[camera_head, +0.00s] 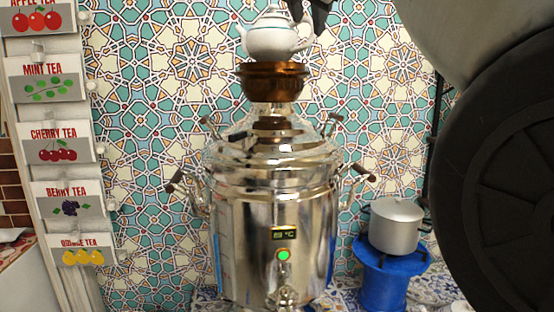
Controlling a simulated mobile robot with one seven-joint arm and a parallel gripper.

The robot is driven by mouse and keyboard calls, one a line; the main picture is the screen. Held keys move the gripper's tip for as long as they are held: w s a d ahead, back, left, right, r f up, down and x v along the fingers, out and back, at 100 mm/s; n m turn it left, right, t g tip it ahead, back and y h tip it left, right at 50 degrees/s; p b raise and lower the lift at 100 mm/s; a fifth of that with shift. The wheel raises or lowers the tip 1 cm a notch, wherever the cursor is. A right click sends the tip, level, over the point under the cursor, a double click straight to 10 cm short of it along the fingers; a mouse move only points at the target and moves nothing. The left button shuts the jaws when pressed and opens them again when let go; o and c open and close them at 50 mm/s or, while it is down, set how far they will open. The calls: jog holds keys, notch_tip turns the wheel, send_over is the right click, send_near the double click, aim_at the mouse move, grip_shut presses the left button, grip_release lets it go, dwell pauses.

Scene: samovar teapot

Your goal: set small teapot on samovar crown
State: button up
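The small white teapot (270,40) is upright at the top centre, its spout to the left. It is directly above the copper-coloured crown (272,86) of the samovar. Its base meets the crown's rim in the picture, but I cannot tell whether it rests there or hangs just above. The large silver samovar (268,225) stands below, with a lit green button and a small display. My gripper (312,14) shows only as a dark part at the top edge, just right of the teapot's lid. Most of it is cut off, so its fingers and any hold on the teapot cannot be made out.
A rack of tea cards (50,150) stands at the left. A grey lidded pot (396,226) sits on a blue stand (384,278) at the right. Samovar handles stick out on both sides. A patterned tile wall is close behind. My arm fills the right side.

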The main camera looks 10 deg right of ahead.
jog(key=s+f+m+g+y, duration=0.1)
jog(key=s+f+m+g, duration=0.1)
jog(key=s+f+m, duration=0.6)
jog(key=s+f+m+g+y, duration=0.2)
jog(key=s+f+m, duration=0.7)
jog(key=f, duration=1.4)
jog(key=s+f+m+g+y, duration=0.1)
jog(key=s+f+m+g, duration=0.2)
jog(key=s+f+m, duration=0.5)
notch_tip(320, 180, down, 8)
jog(key=shift+s+a+r+g+y, duration=0.15)
jog(key=shift+s+a+g+y, duration=0.2)
jog(key=shift+s, duration=0.35)
jog(key=shift+d+r, duration=0.1)
notch_tip(320, 180, up, 3)
jog(key=p, duration=0.3)
